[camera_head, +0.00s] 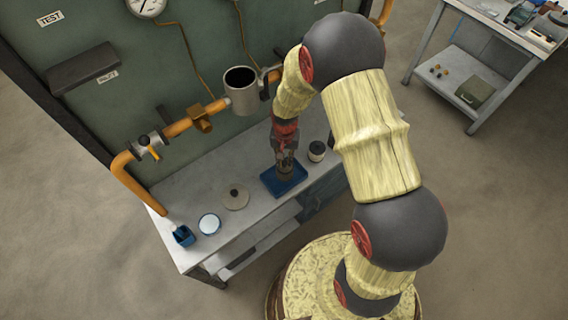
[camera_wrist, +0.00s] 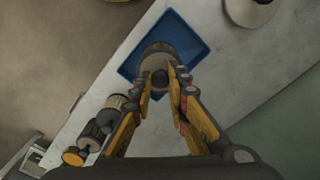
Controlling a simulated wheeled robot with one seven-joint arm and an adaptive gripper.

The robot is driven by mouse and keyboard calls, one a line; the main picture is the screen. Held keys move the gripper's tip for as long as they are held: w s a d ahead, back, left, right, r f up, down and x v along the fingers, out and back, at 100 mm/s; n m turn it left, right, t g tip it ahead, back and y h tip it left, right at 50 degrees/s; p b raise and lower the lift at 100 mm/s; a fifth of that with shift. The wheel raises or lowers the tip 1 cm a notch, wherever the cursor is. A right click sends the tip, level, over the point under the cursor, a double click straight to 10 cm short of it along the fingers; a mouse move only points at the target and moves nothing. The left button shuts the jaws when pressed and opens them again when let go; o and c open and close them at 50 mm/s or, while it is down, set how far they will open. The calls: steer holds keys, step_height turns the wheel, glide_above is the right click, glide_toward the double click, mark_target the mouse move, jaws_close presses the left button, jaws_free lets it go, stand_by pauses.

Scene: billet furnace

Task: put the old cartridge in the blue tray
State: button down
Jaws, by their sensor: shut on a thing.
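The blue tray (camera_head: 271,184) lies on the grey bench, and it also shows in the wrist view (camera_wrist: 192,32). My gripper (camera_head: 285,165) is over the tray, pointing down. It is shut on the old cartridge (camera_head: 285,174), a brownish cylinder with a dark knob on top. In the wrist view the cartridge (camera_wrist: 158,51) sits between the fingertips of my gripper (camera_wrist: 160,82), within the tray's outline. I cannot tell whether its bottom touches the tray floor.
A dark-topped pale cylinder (camera_head: 317,151) stands right of the tray. A round lid (camera_head: 236,197), a white disc (camera_head: 209,224) and a small blue holder (camera_head: 184,236) are to its left. An open grey housing (camera_head: 241,98) and orange pipe (camera_head: 181,127) stand behind.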

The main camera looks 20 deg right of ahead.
mark_target(285, 168)
steer(key=shift+w+f, duration=0.5)
steer(key=shift+f, duration=1.65)
steer(key=shift+f+b, duration=0.15)
steer(key=shift+b, duration=0.15)
steer(key=c, duration=1.8)
jaws_free()
steer(key=shift+o, duration=0.3)
